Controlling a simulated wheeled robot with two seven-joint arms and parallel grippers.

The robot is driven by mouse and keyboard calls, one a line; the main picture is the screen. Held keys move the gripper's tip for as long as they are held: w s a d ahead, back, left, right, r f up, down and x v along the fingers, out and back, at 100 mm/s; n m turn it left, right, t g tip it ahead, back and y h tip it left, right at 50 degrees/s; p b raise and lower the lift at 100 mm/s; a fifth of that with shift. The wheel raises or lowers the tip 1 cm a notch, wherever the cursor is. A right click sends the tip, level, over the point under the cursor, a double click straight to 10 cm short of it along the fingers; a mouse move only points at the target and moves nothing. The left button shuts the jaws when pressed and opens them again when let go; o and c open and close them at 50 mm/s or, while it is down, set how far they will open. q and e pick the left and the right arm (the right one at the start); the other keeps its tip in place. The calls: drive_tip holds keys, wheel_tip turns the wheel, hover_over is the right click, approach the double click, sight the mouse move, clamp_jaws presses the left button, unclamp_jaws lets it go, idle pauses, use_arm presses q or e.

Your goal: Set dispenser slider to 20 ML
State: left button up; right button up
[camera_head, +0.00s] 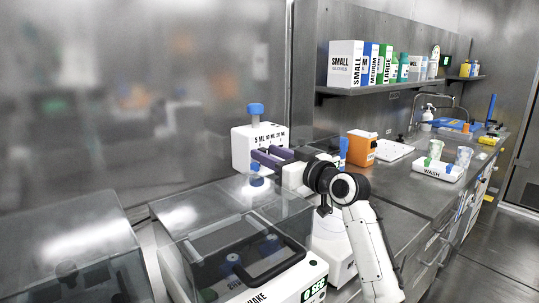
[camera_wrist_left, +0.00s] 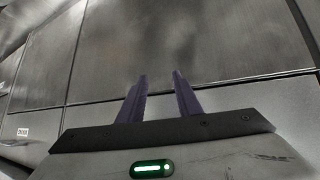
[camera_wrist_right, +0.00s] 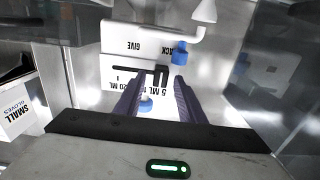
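The dispenser (camera_head: 240,147) is a white box with a blue top (camera_head: 255,109) and a 5 ML, 10 ML, 20 ML scale. My right gripper (camera_head: 262,156) is in front of it, below the scale. In the right wrist view the dispenser's white face (camera_wrist_right: 125,70) carries the scale upside down. A black bent bar (camera_wrist_right: 155,72), perhaps the slider, lies just beyond the fingertips of my right gripper (camera_wrist_right: 157,84). These fingers are apart, with a blue round part (camera_wrist_right: 146,104) showing between them; contact cannot be told. My left gripper (camera_wrist_left: 160,78) is open and empty before grey metal panels.
An orange box (camera_head: 361,147), a white tray (camera_head: 394,150) and a WASH tray (camera_head: 437,171) stand on the right-hand counter. Glove boxes (camera_head: 346,63) stand on the shelf above.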

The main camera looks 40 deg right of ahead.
sight(282, 144)
clamp_jaws()
drive_tip(key=d, duration=0.2)
drive_tip(key=d+b, duration=0.1)
drive_tip(key=d, duration=0.2)
drive_tip(key=d+b, duration=0.1)
drive_tip(key=d, duration=0.1)
drive_tip(key=shift+w+d+f, duration=0.1)
drive_tip(key=shift+w+d, duration=0.1)
drive_tip(key=shift+w, duration=0.05)
drive_tip(key=shift+d, duration=0.1)
unclamp_jaws()
drive_tip(key=shift+d, duration=0.1)
